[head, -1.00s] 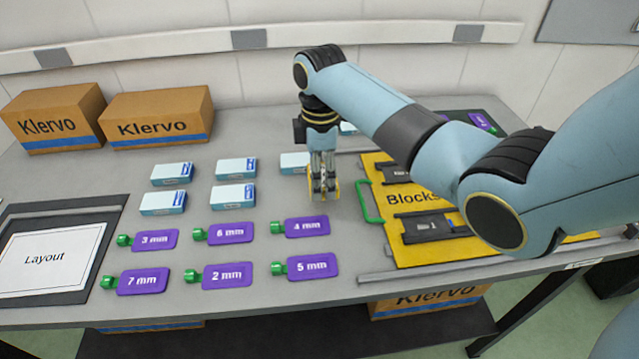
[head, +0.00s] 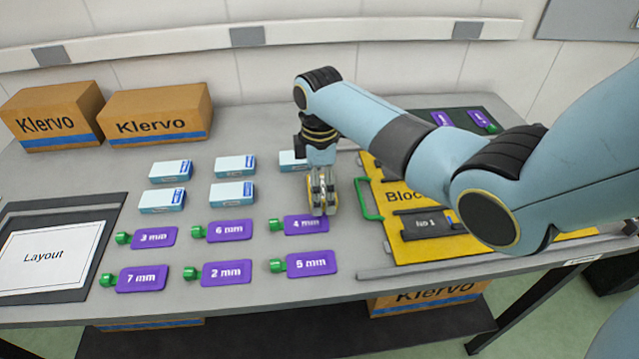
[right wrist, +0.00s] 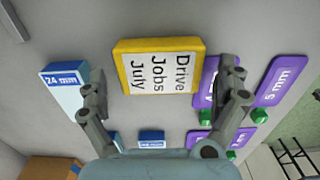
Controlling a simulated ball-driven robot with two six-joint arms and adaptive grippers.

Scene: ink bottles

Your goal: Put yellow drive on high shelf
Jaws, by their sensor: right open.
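The yellow drive (right wrist: 160,66), a yellow box with a white label reading "Drive Jobs July", shows in the right wrist view just beyond and between my fingertips. I cannot tell whether either finger touches it. In the head view my right gripper (head: 322,200) points down over the table, beside the purple "4 mm" tag, and mostly hides the drive. My right gripper also shows in the right wrist view (right wrist: 163,88), its two fingers spread wide with nothing clamped. My left gripper is not in view. I cannot make out a high shelf.
A yellow "Blocks" board (head: 425,252) with a green handle (head: 366,200) lies right. Two Klervo cartons (head: 160,128) stand at the back left.

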